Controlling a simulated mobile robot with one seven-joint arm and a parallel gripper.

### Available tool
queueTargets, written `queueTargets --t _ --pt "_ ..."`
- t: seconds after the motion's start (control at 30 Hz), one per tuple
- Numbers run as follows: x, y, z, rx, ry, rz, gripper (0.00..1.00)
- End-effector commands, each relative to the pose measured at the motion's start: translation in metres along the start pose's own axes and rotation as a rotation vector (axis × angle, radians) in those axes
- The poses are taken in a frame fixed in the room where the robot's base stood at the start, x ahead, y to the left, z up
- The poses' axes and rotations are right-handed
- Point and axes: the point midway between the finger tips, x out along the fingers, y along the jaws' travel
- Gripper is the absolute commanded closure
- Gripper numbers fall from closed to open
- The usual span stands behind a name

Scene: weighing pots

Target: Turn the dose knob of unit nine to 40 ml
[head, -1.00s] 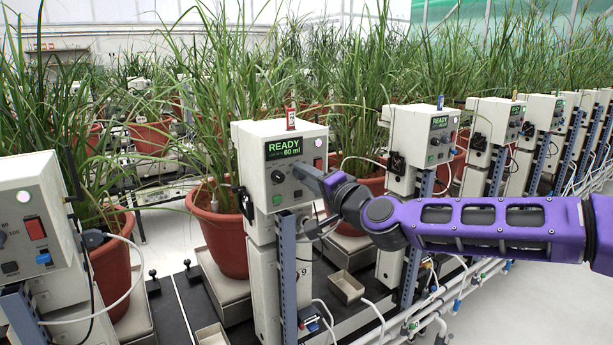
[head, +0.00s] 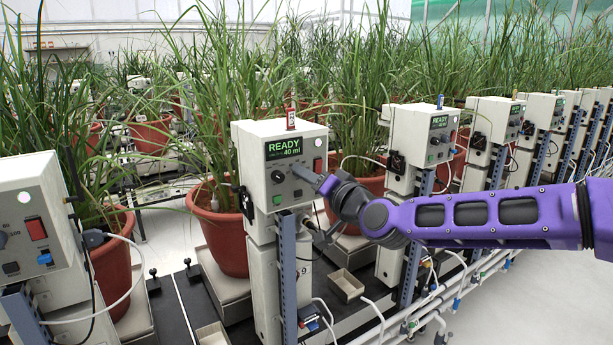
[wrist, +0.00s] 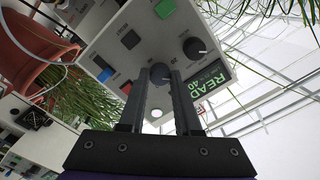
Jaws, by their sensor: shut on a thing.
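Unit nine (head: 262,136) is a cream control box on a post marked 9. Its green display (head: 289,148) reads READY and 40 ml, and part of it shows in the wrist view (wrist: 207,87). My gripper (head: 325,183) is at the right side of the box front. In the wrist view, the fingers of my gripper (wrist: 161,74) are closed around the sides of a dark round dose knob (wrist: 160,71). The fingers and wrist hide this knob in the head view. A second dark knob (head: 277,176) sits lower left of the display, clear of my fingers; the wrist view shows it too (wrist: 194,47).
The box front also has a green button (head: 277,199) and a red switch (head: 318,165). Similar units (head: 423,130) stand in a row to the right, another (head: 25,225) at near left. Potted grasses (head: 218,240) stand behind. Pipes run below my arm.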

Motion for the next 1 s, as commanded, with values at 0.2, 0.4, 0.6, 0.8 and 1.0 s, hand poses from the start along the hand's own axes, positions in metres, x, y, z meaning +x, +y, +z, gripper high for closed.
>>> queueTargets --t 0.2,0.4,0.6,0.8,1.0 --pt "0.000 0.000 0.000 0.001 0.000 0.000 1.00" --pt "0.000 0.000 0.000 0.001 0.000 0.000 0.38" --pt "0.000 0.000 0.000 0.001 0.000 0.000 0.38" --pt "-0.007 0.000 0.000 0.002 0.000 0.001 0.38" --pt "-0.035 0.000 -0.002 0.002 0.001 0.003 0.38"
